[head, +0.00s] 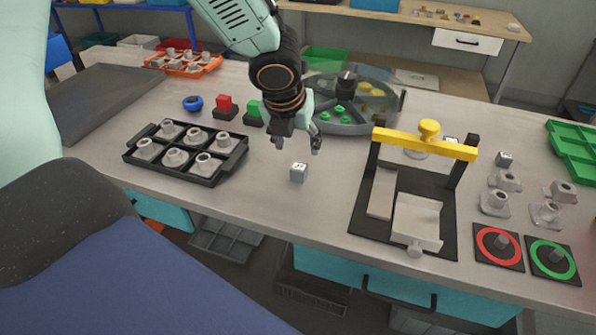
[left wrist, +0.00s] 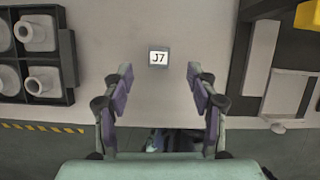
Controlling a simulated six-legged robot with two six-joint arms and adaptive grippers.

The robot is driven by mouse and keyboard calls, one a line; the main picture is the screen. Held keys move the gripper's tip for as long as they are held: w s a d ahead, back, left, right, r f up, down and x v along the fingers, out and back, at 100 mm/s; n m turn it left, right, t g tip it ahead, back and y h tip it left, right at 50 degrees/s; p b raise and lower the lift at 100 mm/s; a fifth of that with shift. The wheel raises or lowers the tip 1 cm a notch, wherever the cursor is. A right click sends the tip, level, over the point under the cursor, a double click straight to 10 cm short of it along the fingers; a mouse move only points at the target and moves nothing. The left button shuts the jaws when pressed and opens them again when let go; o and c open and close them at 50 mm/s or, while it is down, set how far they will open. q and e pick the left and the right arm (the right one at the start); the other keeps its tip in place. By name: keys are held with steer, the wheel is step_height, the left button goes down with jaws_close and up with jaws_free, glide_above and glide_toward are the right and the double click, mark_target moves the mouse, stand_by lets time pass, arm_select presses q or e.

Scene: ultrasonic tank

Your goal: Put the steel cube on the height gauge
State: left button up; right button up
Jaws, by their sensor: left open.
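A small steel cube (head: 298,172) stands alone on the grey bench; the left wrist view shows its top marked "J7" (left wrist: 158,58). My left gripper (head: 297,143) is open and empty, pointing down just above and behind the cube. In the left wrist view the cube lies beyond the two spread fingertips (left wrist: 160,82), roughly centred between them and not held. A black-post frame with a yellow crossbar and knob (head: 425,143), which seems to be the height gauge, stands right of the cube on a dark base. My right gripper is not in view.
A black tray (head: 186,178) of grey fittings lies left of the cube. A round divided tray (head: 372,127) stands behind the gripper. Loose fittings (head: 494,203), another small cube (head: 504,158) and red and green ringed plates (head: 498,247) lie at right. Bench around the cube is clear.

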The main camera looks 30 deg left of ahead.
mark_target(299, 166)
arm_select(q)
steer(key=f+b, duration=0.1)
steer(key=w+f+m, duration=0.1)
steer(key=f, duration=0.1)
steer(key=shift+a+b, duration=0.1)
steer(key=shift+b, duration=0.25)
step_height(299, 166, down, 4)
steer(key=shift+a+r+b, duration=0.1)
steer(key=shift+r+b, duration=0.05)
steer(key=shift+b, duration=1.1)
steer(key=shift+w+f, duration=0.25)
steer(key=shift+f, duration=0.05)
steer(key=shift+w+a+f, duration=0.1)
steer(key=shift+w+f, duration=0.05)
steer(key=shift+w, duration=0.15)
steer(key=shift+s+r, duration=0.2)
steer(key=shift+s, duration=0.15)
steer(key=c, duration=0.5)
steer(key=shift+w+f, duration=0.15)
steer(key=shift+w, duration=0.1)
steer(key=c, duration=0.4)
steer(key=shift+s, duration=0.1)
jaws_close()
